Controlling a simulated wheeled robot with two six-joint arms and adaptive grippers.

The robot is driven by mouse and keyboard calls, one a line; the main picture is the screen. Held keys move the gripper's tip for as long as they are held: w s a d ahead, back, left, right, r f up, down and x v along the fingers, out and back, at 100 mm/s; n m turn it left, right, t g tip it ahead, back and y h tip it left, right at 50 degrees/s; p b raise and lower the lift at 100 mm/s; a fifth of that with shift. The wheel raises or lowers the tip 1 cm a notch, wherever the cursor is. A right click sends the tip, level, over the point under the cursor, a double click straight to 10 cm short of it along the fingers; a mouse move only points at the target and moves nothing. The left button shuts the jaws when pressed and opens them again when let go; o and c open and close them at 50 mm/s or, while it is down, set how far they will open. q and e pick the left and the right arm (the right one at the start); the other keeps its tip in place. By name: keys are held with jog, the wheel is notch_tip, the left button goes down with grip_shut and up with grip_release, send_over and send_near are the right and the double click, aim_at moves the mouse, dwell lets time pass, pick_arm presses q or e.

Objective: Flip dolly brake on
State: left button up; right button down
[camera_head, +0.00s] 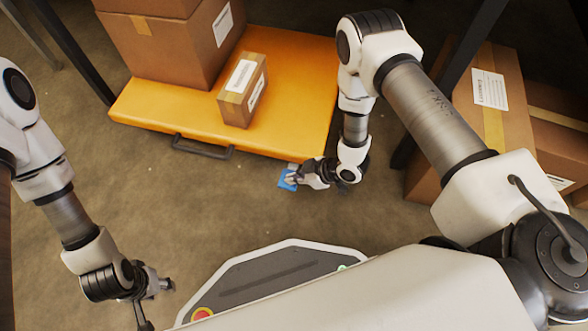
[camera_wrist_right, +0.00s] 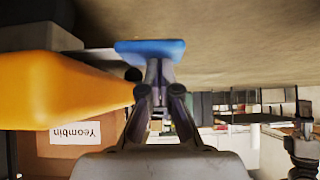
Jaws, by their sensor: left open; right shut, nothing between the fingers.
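The orange dolly (camera_head: 225,85) stands on the floor with boxes on it. Its blue brake pedal (camera_head: 287,180) shows at the near right edge and in the right wrist view (camera_wrist_right: 150,48). My right gripper (camera_head: 300,177) is shut with nothing held. Its fingertips are right at the pedal; in the right wrist view the fingers (camera_wrist_right: 160,88) point at the blue plate, and I cannot tell whether they touch it. The gripper partly hides the pedal's mount. My left gripper (camera_head: 155,300) is open and empty, low at the left, far from the dolly.
A large box (camera_head: 175,40) and a small box (camera_head: 243,90) sit on the dolly. A black handle (camera_head: 202,150) is on its front edge. More boxes (camera_head: 488,105) stand at the right beside a dark rack leg. The floor before the dolly is clear.

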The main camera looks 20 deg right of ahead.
aim_at(293, 186)
jog(key=shift+s+a+f+n+t+h+p, duration=0.15)
jog(key=shift+s+f+n+t+h+p, duration=0.15)
jog(key=shift+f+t+p, duration=0.25)
jog(key=shift+f+n+t+h, duration=0.3)
jog(key=shift+f+t, duration=0.15)
jog(key=shift+f, duration=0.3)
pick_arm(q)
jog(key=shift+r, duration=0.95)
pick_arm(e)
jog(key=shift+w+f, duration=0.1)
jog(key=shift+f, duration=0.75)
